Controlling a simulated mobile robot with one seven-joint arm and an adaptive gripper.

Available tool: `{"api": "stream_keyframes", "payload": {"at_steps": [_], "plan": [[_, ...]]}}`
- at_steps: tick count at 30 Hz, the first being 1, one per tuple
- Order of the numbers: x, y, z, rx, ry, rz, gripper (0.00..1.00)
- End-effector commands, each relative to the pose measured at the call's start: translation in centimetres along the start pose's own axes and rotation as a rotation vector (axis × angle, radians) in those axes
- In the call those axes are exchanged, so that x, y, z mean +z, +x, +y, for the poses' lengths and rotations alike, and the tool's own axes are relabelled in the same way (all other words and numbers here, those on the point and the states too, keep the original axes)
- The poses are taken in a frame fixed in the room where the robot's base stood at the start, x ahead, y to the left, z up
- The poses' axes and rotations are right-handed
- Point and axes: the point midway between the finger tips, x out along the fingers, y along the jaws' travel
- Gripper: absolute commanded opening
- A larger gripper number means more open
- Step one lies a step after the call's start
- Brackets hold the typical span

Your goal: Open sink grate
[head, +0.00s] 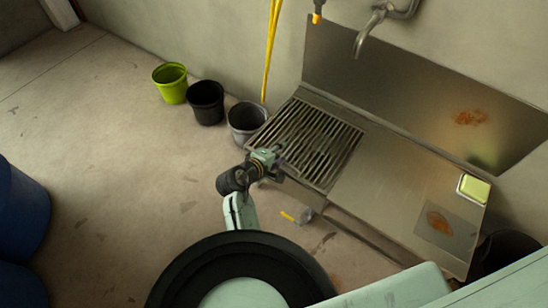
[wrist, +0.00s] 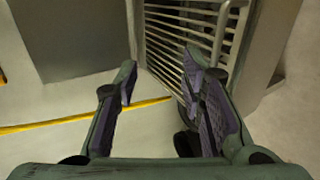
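The sink grate (head: 318,140), a panel of parallel metal bars, lies flat in the left part of the steel sink counter (head: 385,180) in the head view. It shows in the wrist view (wrist: 180,28) at the top, partly covered by my right finger. My gripper (head: 279,151) is at the grate's left front edge in the head view. In the wrist view my gripper (wrist: 160,74) has its fingers spread apart, with nothing held between them. The right finger overlaps the bars in the picture; I cannot tell whether it touches them.
A green bucket (head: 170,83), a black bucket (head: 206,103) and a grey bucket (head: 246,122) stand along the wall left of the sink. A yellow pole (head: 270,45) leans behind. A faucet (head: 372,27) hangs above. A green sponge (head: 474,188) sits at the right.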

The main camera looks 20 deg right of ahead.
Motion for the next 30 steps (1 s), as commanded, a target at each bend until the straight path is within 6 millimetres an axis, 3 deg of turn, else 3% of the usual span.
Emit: {"api": "stream_keyframes", "payload": {"at_steps": [15,30], "plan": [[0.0,6.0,-0.1,0.0,0.001,-0.001,0.37],[0.0,7.2,0.0,-0.001,0.001,0.0,0.37]]}}
